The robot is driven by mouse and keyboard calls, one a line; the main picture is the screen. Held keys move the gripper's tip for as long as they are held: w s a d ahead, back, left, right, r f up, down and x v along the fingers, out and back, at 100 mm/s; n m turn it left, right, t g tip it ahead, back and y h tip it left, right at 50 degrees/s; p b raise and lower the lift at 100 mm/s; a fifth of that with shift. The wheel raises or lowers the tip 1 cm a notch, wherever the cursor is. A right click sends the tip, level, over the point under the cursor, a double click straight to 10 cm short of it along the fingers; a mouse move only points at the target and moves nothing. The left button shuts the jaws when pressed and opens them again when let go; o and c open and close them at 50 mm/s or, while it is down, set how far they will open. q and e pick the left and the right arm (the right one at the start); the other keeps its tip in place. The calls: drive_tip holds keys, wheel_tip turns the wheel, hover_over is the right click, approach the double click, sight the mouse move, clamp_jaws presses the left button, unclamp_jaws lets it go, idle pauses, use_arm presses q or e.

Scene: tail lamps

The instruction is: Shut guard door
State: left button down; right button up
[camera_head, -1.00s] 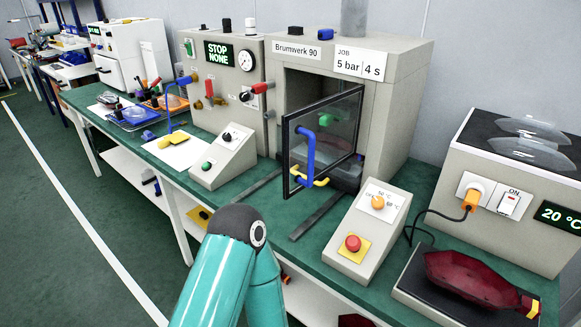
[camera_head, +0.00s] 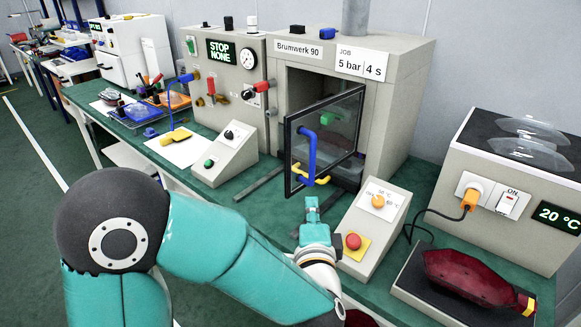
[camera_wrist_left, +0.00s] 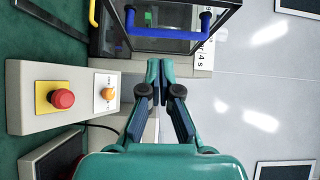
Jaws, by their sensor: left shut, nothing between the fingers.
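The guard door (camera_head: 331,135) is a dark-framed clear panel on the front of the Brumwerk 90 machine (camera_head: 395,108). My right gripper is not in view.
A sloped box with a red button (camera_head: 353,241) stands right of my left gripper. Another sloped box with a green button (camera_head: 209,163) stands to the left. A heater unit (camera_head: 535,190) and a dark red lamp part (camera_head: 470,277) are at the right.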

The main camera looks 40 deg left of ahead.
use_arm(q)
drive_tip(key=p, duration=0.2)
approach(294, 159)
drive_tip(key=w, duration=0.5)
drive_tip(key=shift+a+p, duration=0.35)
drive_tip(key=shift+a, duration=0.75)
drive_tip(key=shift+w+a+f, duration=0.1)
drive_tip(key=shift+a, duration=0.5)
